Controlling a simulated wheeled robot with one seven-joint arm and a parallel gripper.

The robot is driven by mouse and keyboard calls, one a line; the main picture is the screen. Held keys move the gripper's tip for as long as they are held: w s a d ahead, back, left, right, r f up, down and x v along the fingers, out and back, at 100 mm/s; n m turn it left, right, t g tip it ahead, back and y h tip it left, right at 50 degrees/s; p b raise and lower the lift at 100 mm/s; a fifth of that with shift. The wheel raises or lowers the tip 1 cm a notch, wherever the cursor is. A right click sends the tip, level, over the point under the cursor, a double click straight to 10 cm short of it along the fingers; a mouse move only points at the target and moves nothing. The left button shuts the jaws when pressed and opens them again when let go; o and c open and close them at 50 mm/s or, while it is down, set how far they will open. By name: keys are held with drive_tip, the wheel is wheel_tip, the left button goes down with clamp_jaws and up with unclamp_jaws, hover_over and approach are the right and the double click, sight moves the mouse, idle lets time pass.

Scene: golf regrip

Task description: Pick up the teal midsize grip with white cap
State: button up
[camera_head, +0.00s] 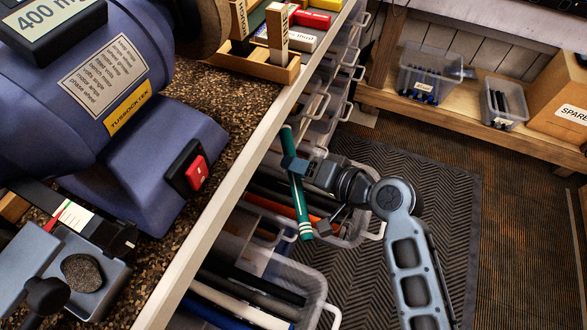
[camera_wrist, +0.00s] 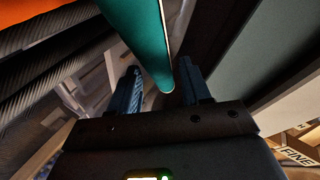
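The teal grip (camera_head: 298,198) with white bands at its lower end hangs tilted, nearly upright, in front of the bench edge and over the open bins in the head view. My gripper (camera_head: 294,164) is around its upper third, with a short length of teal above the fingers and a longer length below. In the wrist view the teal grip (camera_wrist: 150,42) runs from the top edge down between the two blue fingers of my gripper (camera_wrist: 160,85). The banded end is out of the wrist view.
Clear bins (camera_head: 318,282) of black, white, blue and orange grips stand open below. The speckled bench (camera_head: 228,105) holds a blue grinder (camera_head: 120,100) and a wooden tray (camera_head: 262,70). A shelf (camera_head: 465,110) with tubs is at the back right. The mat (camera_head: 440,190) is otherwise clear.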

clamp_jaws()
idle(0.3)
drive_tip(key=s+d+r, duration=0.1)
drive_tip(key=s+d, duration=0.4)
drive_tip(key=d, duration=0.2)
drive_tip(key=s+d+r+b, duration=0.1)
drive_tip(key=s+d+r, duration=0.1)
drive_tip(key=s+d, duration=0.3)
drive_tip(key=d, duration=0.2)
drive_tip(key=shift+s+d+r, duration=0.2)
drive_tip(key=shift+d+r, duration=0.05)
drive_tip(key=shift+d, duration=0.15)
